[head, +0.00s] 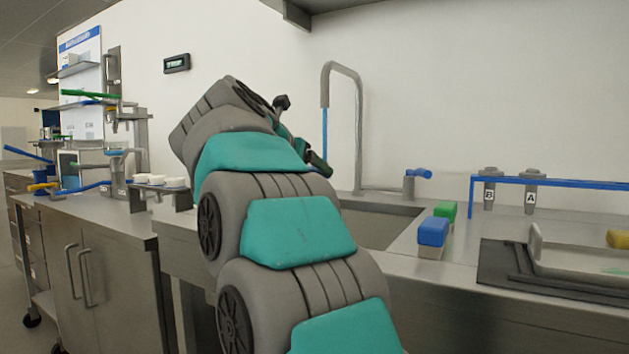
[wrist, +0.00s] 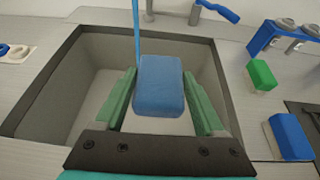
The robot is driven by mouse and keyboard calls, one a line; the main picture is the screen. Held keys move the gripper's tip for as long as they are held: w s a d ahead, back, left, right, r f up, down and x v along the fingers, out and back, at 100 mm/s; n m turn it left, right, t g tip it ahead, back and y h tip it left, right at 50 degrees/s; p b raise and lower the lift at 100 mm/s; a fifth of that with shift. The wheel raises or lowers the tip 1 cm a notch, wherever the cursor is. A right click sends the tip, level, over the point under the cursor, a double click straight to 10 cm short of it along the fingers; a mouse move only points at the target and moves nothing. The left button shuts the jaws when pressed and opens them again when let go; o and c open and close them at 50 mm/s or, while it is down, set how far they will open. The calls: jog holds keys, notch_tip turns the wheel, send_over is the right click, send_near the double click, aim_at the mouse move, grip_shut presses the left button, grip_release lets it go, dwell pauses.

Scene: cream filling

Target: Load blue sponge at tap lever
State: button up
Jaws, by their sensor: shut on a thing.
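My gripper (wrist: 160,88) is shut on a blue sponge (wrist: 160,85), a rounded block between its two green fingers. I hold it over the sink basin (wrist: 66,85). In the head view my gripper (head: 318,165) shows only partly, below the tap spout (head: 325,90), and the held sponge is hidden. A thin blue stream (wrist: 136,35) comes down from the spout to the sponge's upper left edge; I cannot tell whether it touches the sponge. The blue tap lever (head: 418,173) is right of the tap, and it also shows at the wrist view's top (wrist: 221,12).
A blue-topped block (head: 433,232) and a green block (head: 445,210) stand on the counter right of the sink. A blue rail (head: 550,182) with holders B and A is behind them. A dark tray mat (head: 500,265) lies at right. White round pieces (head: 175,183) sit left.

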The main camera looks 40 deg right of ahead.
jog(key=shift+w+d+r, duration=0.1)
jog(key=shift+w+d, duration=0.05)
jog(key=shift+d, duration=0.35)
jog(key=w+d+f+p, duration=0.3)
jog(key=w+d+p, duration=0.2)
jog(key=w+d, duration=0.3)
jog(key=shift+w+d, duration=0.4)
jog(key=shift+w, duration=0.65)
jog(key=s+a+b, duration=0.4)
jog(key=s+a, duration=0.1)
jog(key=s, duration=0.1)
jog(key=shift+a+b, duration=0.15)
jog(key=shift+b, duration=0.2)
dwell(0.4)
